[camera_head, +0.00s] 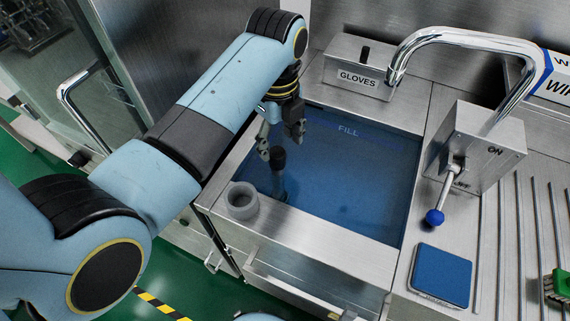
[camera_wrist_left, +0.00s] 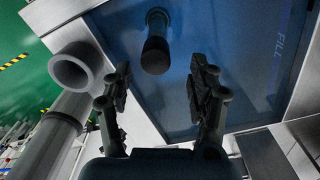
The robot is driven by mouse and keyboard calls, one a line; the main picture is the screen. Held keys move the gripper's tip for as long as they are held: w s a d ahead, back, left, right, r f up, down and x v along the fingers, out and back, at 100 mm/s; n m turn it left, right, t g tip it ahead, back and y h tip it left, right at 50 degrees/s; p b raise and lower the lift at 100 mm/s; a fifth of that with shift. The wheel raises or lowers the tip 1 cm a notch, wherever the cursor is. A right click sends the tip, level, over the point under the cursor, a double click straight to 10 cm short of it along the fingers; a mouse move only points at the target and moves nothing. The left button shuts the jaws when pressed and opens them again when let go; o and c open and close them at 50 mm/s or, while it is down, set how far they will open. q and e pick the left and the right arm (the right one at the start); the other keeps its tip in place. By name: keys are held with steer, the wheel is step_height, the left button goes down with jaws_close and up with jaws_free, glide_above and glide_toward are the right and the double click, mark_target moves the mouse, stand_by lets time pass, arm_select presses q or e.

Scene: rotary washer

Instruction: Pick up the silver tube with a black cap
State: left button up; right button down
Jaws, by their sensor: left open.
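The tube with a black cap (camera_head: 278,158) stands upright in the left part of the blue water-filled basin (camera_head: 340,200), near its left wall. Its lower part looks dark through the blue. In the left wrist view, the black cap (camera_wrist_left: 155,55) is just beyond the fingertips, roughly between them. My left gripper (camera_head: 280,138) points down over the basin, open and empty, with its fingers close to the cap. It also shows in the left wrist view (camera_wrist_left: 162,78), with both fingers apart. My right gripper is not in view.
A grey ring-shaped holder (camera_head: 241,201) sits on the basin's left rim. Behind the basin is a box labelled GLOVES (camera_head: 358,68). To the right are a curved chrome faucet (camera_head: 465,38), a lever with a blue knob (camera_head: 435,217) and a blue pad (camera_head: 441,275).

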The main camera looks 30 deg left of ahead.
mark_target(278, 153)
arm_select(q)
steer(key=f, duration=0.4)
steer(key=shift+s, duration=0.35)
steer(key=shift+w+f, duration=0.1)
steer(key=shift+f, duration=0.15)
step_height(278, 153, down, 5)
steer(key=shift+a+f, duration=0.15)
steer(key=c, duration=0.5)
jaws_close()
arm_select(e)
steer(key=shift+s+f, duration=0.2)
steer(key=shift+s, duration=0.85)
